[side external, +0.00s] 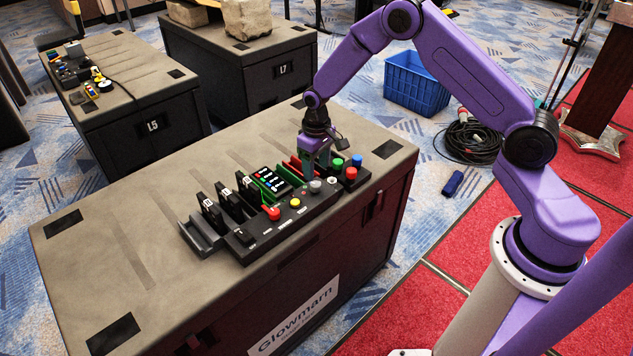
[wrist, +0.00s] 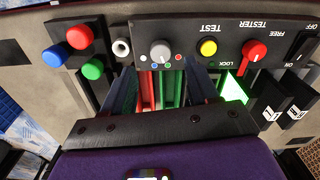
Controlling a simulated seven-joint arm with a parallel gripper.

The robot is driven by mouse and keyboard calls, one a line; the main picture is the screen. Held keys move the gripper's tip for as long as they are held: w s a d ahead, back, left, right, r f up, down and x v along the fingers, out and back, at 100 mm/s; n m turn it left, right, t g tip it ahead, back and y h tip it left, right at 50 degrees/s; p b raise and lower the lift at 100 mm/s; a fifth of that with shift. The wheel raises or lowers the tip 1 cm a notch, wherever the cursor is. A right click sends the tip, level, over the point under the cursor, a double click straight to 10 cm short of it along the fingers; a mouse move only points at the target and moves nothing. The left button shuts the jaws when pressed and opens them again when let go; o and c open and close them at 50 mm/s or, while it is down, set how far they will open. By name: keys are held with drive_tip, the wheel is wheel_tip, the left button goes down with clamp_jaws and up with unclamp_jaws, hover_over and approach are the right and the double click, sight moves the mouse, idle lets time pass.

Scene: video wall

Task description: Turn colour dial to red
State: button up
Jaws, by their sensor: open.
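The colour dial is a round grey knob (side external: 315,186) on the black control panel (side external: 291,223). In the wrist view the dial (wrist: 160,52) has a pale pointer mark, with small coloured dots beside it, including a red one at its right. My gripper (side external: 319,166) points down just behind the dial, over the panel's rear slots. In the wrist view my gripper (wrist: 160,82) has its two fingers spread apart, with red and green strips visible between them. The fingers are apart from the dial and hold nothing visible. The fingertips are hard to make out.
A yellow button (wrist: 208,47) and a red lever knob (wrist: 254,51) sit on one side of the dial. A white-rimmed socket (wrist: 121,47) and a box with red, blue and green buttons (side external: 350,172) are on the other. Upright black modules (side external: 228,202) stand behind the panel.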

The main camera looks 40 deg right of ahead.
sight(316, 184)
drive_tip(key=shift+f, duration=3.15)
drive_tip(key=shift+c, duration=0.2)
drive_tip(key=c, duration=1)
